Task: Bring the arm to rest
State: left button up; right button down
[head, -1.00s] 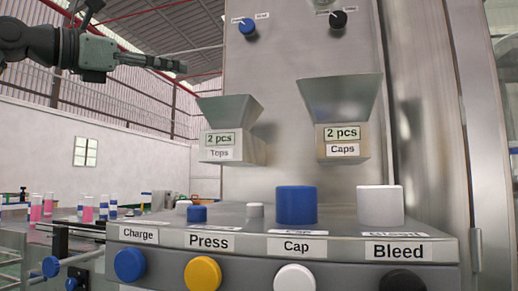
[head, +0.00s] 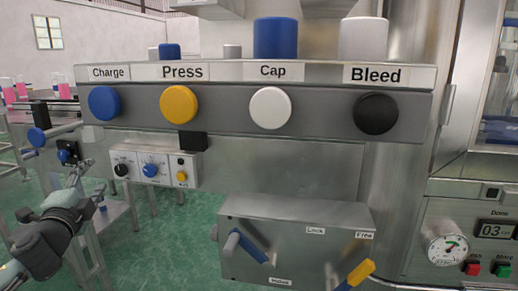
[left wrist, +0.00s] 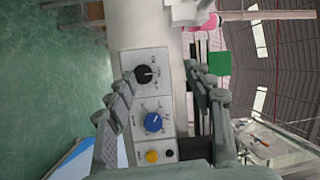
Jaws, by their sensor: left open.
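My left arm comes in at the lower left of the head view. Its gripper (head: 84,186) is raised in front of the machine's left side, below and left of the small control box (head: 152,165). In the left wrist view the two fingers of this gripper (left wrist: 160,72) stand apart with nothing held between them. The control box's black knob (left wrist: 144,74), blue knob (left wrist: 153,122) and yellow button (left wrist: 152,157) show between and beyond the fingers. I cannot tell how far the fingers are from the box. My right gripper is not in view.
Above is a panel with Charge (head: 104,103), Press (head: 179,104), Cap (head: 270,107) and Bleed (head: 376,113) buttons. A metal box (head: 295,240) with blue and yellow levers juts out below. A gauge panel (head: 470,245) stands right. Green floor (head: 190,240) is open at lower left.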

pick_arm(q)
jog(key=s+a+f+n+g+y, duration=0.1)
jog(key=s+a+f+n+g, duration=0.15)
jog(key=s+f, duration=0.45)
jog(key=s+a+f+n+g+y, duration=0.2)
jog(key=s+a+f+g, duration=0.15)
jog(key=f, duration=0.65)
jog(key=s+a+f+n+g, duration=0.1)
jog(key=s+f+g, duration=0.3)
jog(key=s+f, duration=0.4)
jog(key=s+a+f+n+g, duration=0.1)
jog(key=s+f+n+g, duration=0.15)
jog(key=s+f, duration=0.55)
jog(key=s+d+f+n+g+h, duration=0.1)
jog(key=s+d+f, duration=0.3)
jog(key=d, duration=0.6)
jog(key=s+d+f+n+g+h+p, duration=0.1)
jog(key=s+d+f+n+g+h, duration=0.1)
jog(key=d+f, duration=0.5)
jog(key=shift+s+d+n+h+p, duration=0.3)
jog(key=shift+s+d+n+h, duration=0.7)
jog(key=shift+d, duration=0.65)
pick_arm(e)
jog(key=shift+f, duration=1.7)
pick_arm(q)
jog(key=shift+w, duration=0.15)
